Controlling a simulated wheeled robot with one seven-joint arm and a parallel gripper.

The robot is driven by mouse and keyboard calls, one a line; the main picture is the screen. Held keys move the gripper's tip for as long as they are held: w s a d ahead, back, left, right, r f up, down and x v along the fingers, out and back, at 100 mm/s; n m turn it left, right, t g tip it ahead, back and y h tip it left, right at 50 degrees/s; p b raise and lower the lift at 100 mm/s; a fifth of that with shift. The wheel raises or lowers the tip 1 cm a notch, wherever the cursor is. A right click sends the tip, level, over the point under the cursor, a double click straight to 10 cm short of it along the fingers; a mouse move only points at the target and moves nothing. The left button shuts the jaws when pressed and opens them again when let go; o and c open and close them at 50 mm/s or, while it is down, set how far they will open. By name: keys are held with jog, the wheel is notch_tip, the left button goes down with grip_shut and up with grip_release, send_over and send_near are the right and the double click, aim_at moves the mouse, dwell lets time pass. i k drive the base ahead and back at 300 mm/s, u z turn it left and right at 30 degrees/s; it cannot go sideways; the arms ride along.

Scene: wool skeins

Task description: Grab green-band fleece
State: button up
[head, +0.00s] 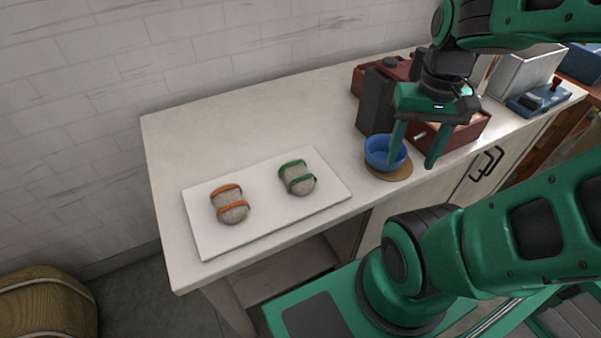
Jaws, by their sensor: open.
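The green-band fleece (299,181) is a grey-beige woolly bundle with two green bands. It lies on the right half of a white board (265,221) on the counter. A similar bundle with orange bands (232,207) lies to its left on the same board, apart from it. My gripper (414,160) is open and empty, fingers pointing down. It is well to the right of the green-band fleece, in front of or over a blue bowl (376,157); the exact height is hard to tell.
The blue bowl stands on a round brown mat (389,175). Behind it are a dark grey canister (375,98) and a reddish-brown box (455,135). A grey metal container (523,72) and a blue device (540,98) stand farther right. The counter (256,121) behind the board is clear.

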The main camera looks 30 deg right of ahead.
aim_at(298, 179)
jog(key=z, duration=1.6)
jog(key=k, duration=1.1)
